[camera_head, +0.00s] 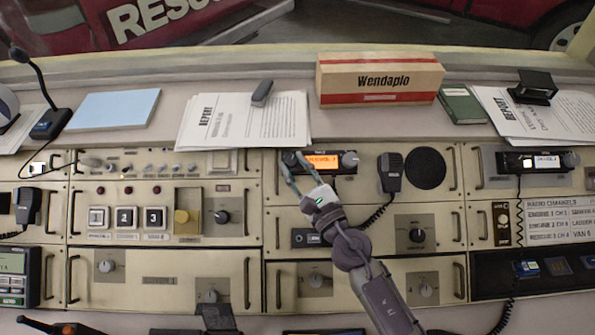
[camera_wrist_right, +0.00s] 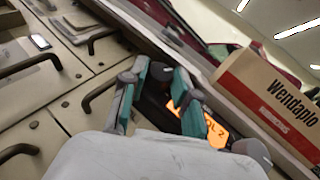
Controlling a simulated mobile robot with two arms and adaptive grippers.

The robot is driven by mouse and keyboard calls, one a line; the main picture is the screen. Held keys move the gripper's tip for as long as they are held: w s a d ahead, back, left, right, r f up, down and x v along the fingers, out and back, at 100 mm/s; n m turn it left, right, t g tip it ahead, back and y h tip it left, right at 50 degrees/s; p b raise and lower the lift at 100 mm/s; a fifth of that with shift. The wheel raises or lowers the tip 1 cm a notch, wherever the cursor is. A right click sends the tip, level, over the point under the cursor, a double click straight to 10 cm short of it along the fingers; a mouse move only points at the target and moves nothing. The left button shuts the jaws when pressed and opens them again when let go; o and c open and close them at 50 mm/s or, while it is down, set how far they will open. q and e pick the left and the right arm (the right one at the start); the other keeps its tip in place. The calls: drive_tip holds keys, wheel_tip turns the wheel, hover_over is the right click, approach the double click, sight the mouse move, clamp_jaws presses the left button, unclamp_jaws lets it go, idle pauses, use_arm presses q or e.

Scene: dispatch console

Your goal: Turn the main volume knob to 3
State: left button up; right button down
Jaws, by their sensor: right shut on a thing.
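A radio unit with an orange display (camera_head: 322,163) sits in the upper middle of the console. In the right wrist view my right gripper (camera_wrist_right: 160,74) has both fingertips on a small dark part beside the lit orange display (camera_wrist_right: 206,124). The held knob's pointer and any scale around it are hidden, and I cannot read a volume label. My left gripper is not in view.
A handset microphone (camera_head: 390,172) hangs right of the radio, beside a round speaker (camera_head: 426,168). A Wendaplo box (camera_head: 380,79) and report papers (camera_head: 243,122) lie on the ledge above. Another lit radio (camera_head: 536,160) is at the right. Handles protrude from the panels.

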drive_tip(key=m+t+h+b, duration=0.1)
drive_tip(key=m+h, duration=0.2)
drive_tip(key=m+t+h+b, duration=0.1)
drive_tip(key=shift+s+a+f+m+t+h+b, duration=0.1)
drive_tip(key=shift+a+f+m+t+h+b, duration=0.15)
drive_tip(key=shift+a+m+t+h+b, duration=0.1)
drive_tip(key=shift+a+r+m+t+h+b, duration=0.15)
drive_tip(key=shift+m+h+b, duration=0.25)
drive_tip(key=shift+m+h, duration=0.35)
drive_tip(key=shift+d+m+t+h+b, duration=0.1)
drive_tip(key=shift+m+h+b, duration=0.35)
drive_tip(key=shift+h, duration=0.35)
drive_tip(key=c, duration=1.1)
unclamp_jaws()
drive_tip(key=shift+c, duration=0.2)
drive_tip(key=v, duration=1.2)
